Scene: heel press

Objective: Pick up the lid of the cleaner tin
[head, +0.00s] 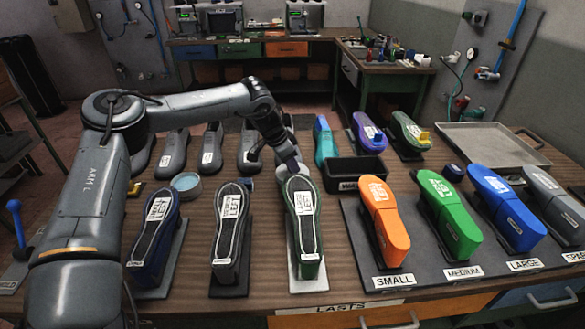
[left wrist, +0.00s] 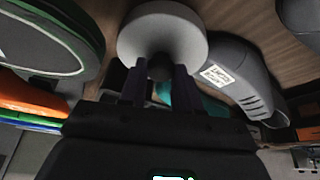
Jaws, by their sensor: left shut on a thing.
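My left gripper (head: 284,152) is above the table, just behind the green-edged shoe on a last. In the left wrist view its two dark fingers (left wrist: 160,85) are shut on the dark knob of a round pale grey lid (left wrist: 162,28). The lid is held clear of the table. A light blue round tin (head: 186,182) stands on the table to the left of the gripper, behind the left and middle front shoes; it looks open on top. My right gripper is not in view.
Shoes on lasts, including the green-edged one (head: 304,225), stand along the front. Grey shoes (head: 173,153) stand behind the tin. A black bin (head: 356,174) is right of the gripper. A mat (head: 372,262) holds coloured lasts; an empty metal tray (head: 490,145) lies at the right.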

